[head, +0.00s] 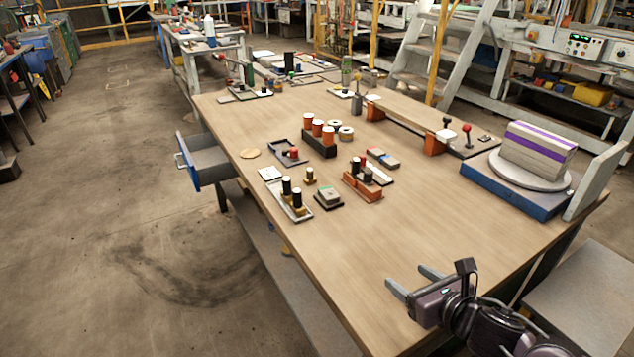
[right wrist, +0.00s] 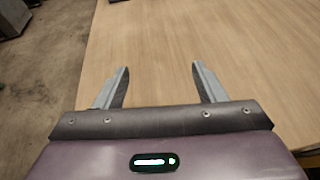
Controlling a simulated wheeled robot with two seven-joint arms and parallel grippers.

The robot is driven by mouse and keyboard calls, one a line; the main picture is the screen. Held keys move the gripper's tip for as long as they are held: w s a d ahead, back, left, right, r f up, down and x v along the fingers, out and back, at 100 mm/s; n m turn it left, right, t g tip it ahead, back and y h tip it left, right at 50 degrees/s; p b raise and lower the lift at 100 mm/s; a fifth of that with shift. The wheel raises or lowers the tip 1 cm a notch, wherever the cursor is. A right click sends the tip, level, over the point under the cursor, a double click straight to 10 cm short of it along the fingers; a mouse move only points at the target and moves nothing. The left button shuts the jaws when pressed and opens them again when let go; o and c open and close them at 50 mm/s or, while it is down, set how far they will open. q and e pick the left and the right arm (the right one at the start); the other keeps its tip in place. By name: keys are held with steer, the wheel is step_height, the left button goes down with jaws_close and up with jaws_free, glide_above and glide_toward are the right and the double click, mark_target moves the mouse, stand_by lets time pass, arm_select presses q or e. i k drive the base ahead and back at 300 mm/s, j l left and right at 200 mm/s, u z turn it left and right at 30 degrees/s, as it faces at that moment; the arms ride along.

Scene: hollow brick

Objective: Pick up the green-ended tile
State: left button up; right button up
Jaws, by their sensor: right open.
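A small grey-beige block with a green mark on its top (head: 328,194) sits on a dark base near the middle of the wooden table; it looks like the green-ended tile, but it is small here. My right gripper (head: 405,276) is open and empty over the table's near right part, well apart from that block. In the right wrist view its two fingers (right wrist: 160,68) stand apart with only bare wood between them. My left gripper is not in view.
Black-and-gold pegs on a tray (head: 296,205) stand just left of the block, and an orange holder (head: 362,188) stands right of it. A purple-striped brick (head: 537,150) rests on a round plate over a blue base (head: 515,190). The table's near part (head: 370,260) is clear.

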mark_target(328, 193)
steer(key=i+j, duration=0.65)
steer(key=i, duration=0.15)
